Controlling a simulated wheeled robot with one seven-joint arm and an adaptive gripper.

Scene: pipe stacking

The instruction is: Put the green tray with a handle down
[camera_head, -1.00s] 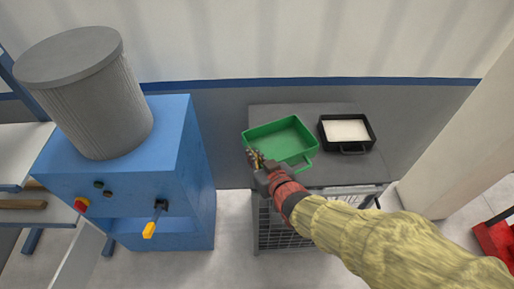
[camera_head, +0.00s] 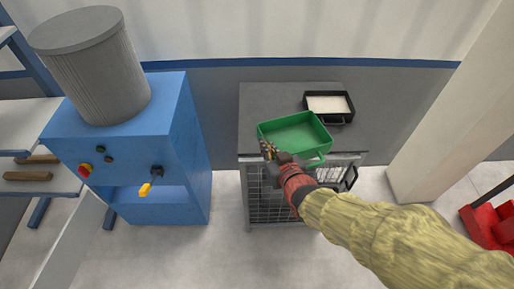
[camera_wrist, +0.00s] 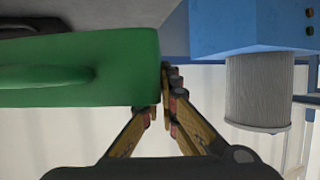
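The green tray with a handle (camera_head: 298,136) is held over the front part of a dark worktop (camera_head: 262,98), its handle side reaching past the front edge. It looks empty and roughly level. My gripper (camera_head: 268,150) is at the tray's front left corner, fingers closed on its wall. In the wrist view, the green tray (camera_wrist: 80,80) fills the upper left, and the gripper's fingers (camera_wrist: 168,100) meet at its edge. The exact contact is partly hidden by the tray. I cannot tell the height of the gap under the tray.
A black tray with white contents (camera_head: 329,104) stands at the worktop's back right. The worktop's back left is clear. A blue machine (camera_head: 150,130) with a grey ribbed bin (camera_head: 95,75) stands left. A pale pillar (camera_head: 437,120) is right.

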